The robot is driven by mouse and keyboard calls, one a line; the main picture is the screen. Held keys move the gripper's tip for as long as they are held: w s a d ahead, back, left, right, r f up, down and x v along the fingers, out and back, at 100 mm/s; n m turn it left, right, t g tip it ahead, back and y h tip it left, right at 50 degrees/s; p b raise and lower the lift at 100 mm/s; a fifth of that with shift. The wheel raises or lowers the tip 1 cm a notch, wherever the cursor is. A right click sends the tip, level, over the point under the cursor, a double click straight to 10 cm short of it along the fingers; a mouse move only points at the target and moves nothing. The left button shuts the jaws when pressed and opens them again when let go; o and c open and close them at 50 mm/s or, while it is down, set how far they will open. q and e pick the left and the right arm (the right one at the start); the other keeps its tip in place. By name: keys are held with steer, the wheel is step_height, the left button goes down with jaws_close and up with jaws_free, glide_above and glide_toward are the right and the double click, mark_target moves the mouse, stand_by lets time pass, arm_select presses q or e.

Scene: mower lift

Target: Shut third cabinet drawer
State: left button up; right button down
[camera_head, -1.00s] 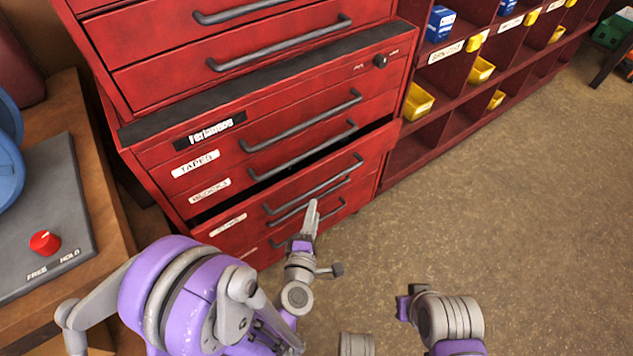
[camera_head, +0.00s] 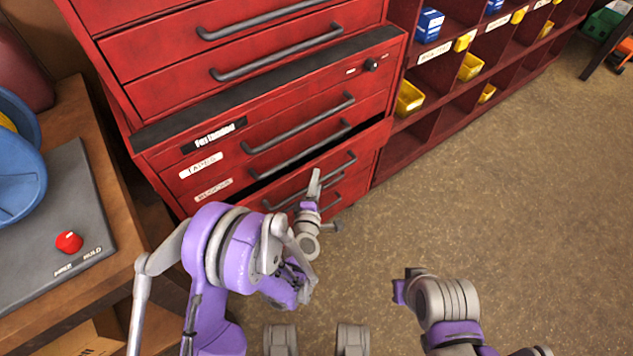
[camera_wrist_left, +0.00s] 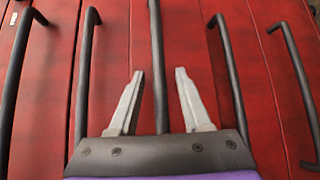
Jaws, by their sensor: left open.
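The red cabinet's third drawer (camera_head: 338,152) stands out a little, with a dark gap above it below the labelled second drawer (camera_head: 240,181). Its dark bar handle (camera_head: 342,165) is partly covered by my left gripper (camera_head: 314,177). That gripper points at the drawer front and is open and empty. In the left wrist view the left gripper (camera_wrist_left: 160,73) has its fingers apart on either side of a dark handle bar (camera_wrist_left: 157,50); I cannot tell whether they touch it. My right arm shows at the lower right, its fingers not distinguishable.
A wooden bench (camera_head: 115,280) with a grey panel and red knob (camera_head: 69,242) stands at the left. Red shelving (camera_head: 402,147) with yellow and blue bins adjoins the cabinet on the right. The brown floor (camera_head: 490,220) at the right is clear.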

arm_select(q)
steer(key=shift+c, duration=0.2)
jaws_close()
stand_by(1.1)
